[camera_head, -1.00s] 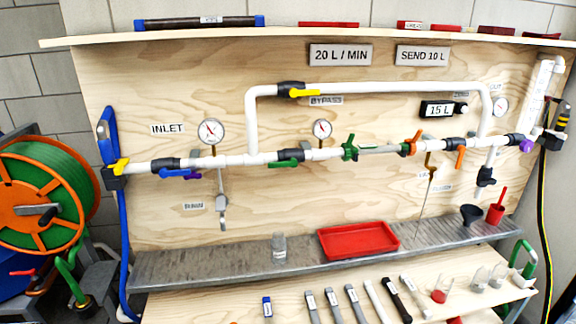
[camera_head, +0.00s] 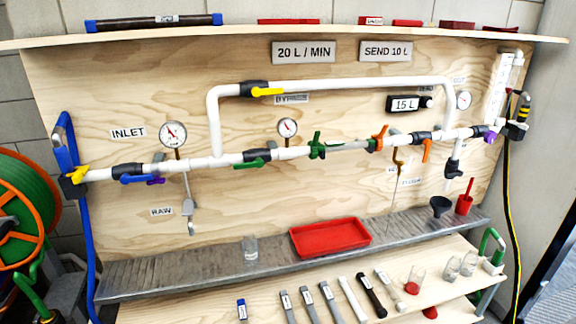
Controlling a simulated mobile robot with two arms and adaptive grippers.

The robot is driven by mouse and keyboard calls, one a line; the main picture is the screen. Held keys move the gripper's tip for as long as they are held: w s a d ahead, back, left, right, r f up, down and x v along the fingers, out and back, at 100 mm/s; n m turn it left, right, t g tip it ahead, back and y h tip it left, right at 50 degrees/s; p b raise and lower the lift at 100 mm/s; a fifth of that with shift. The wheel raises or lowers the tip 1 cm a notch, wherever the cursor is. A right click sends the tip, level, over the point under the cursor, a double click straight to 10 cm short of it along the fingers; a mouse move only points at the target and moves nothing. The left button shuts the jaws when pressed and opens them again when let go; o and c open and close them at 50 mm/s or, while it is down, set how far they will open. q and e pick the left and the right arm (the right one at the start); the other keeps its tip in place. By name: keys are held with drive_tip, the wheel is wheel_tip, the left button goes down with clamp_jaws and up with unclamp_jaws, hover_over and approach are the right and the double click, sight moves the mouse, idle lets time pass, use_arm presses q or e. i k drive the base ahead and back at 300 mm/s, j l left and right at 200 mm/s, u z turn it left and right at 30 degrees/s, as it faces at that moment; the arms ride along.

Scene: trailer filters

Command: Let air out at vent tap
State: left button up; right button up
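A small brass tap (camera_head: 397,160) hangs under the white pipe, right of the middle, with a thin line running down from it. It may be the vent tap, but the small labels beside it (camera_head: 410,181) are too blurred to read. Just left of it an orange clamp-like handle (camera_head: 379,138) and a green one (camera_head: 317,146) sit on the pipe. To its right an orange valve handle (camera_head: 427,151) points down from the pipe. Neither of my grippers shows in the head view.
A bypass pipe with a yellow-handled valve (camera_head: 268,91) runs above. A metal drip ledge (camera_head: 180,277) holds a red tray (camera_head: 330,238), a clear jar (camera_head: 250,248) and a black funnel (camera_head: 441,206). A hose reel (camera_head: 20,215) stands left. Tools lie on the lower shelf (camera_head: 265,310).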

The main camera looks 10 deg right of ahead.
sight(406, 168)
drive_tip(key=i+l+z, duration=0.4)
drive_tip(key=l, duration=0.15)
drive_tip(key=i+l+z, duration=0.35)
drive_tip(key=i+l, duration=0.1)
